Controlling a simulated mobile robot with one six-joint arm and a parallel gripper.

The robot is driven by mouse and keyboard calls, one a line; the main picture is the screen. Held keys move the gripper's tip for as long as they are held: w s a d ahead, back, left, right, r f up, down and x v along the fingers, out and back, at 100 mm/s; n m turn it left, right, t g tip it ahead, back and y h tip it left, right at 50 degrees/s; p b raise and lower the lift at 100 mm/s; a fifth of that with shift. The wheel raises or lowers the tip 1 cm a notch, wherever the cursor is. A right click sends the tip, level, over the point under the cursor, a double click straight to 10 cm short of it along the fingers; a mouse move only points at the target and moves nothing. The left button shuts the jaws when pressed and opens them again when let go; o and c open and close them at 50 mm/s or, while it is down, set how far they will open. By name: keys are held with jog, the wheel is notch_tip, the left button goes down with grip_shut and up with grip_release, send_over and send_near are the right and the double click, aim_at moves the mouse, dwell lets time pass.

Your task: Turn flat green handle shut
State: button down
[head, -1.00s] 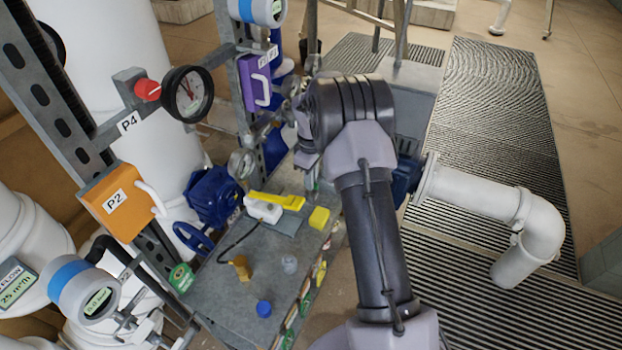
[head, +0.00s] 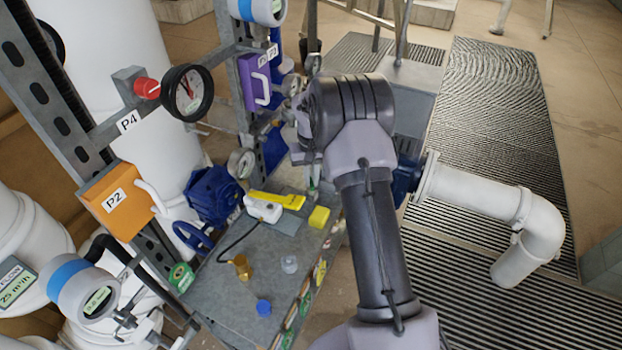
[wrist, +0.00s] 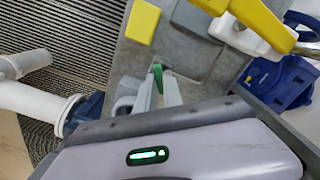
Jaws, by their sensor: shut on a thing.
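The flat green handle (wrist: 157,76) shows in the wrist view as a thin green strip between my fingertips. My gripper (wrist: 158,88) is shut on it, with a pale finger on either side. Only the handle's end shows; the valve body under it and the handle's angle to its pipe cannot be made out. In the head view my wrist hangs over the far right of the grey bench (head: 225,290) and hides most of the handle and fingers.
A yellow block (head: 319,217) and a yellow-and-white tool (head: 268,205) lie close to my gripper. A blue valve (head: 212,195) and an orange P2 box (head: 115,200) stand left. A white pipe (head: 480,198) runs right over the floor grating.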

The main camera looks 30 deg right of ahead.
aim_at(311, 181)
jog(key=m, duration=0.3)
jog(key=shift+m, duration=0.3)
jog(key=shift+m+b, duration=0.55)
jog(key=shift+m, duration=1.15)
jog(key=c, duration=1.5)
grip_release()
jog(key=shift+r, duration=0.1)
notch_tip(311, 181, up, 17)
jog(key=p, duration=0.4)
jog(key=shift+r+p, duration=0.15)
jog(key=shift+p, duration=0.2)
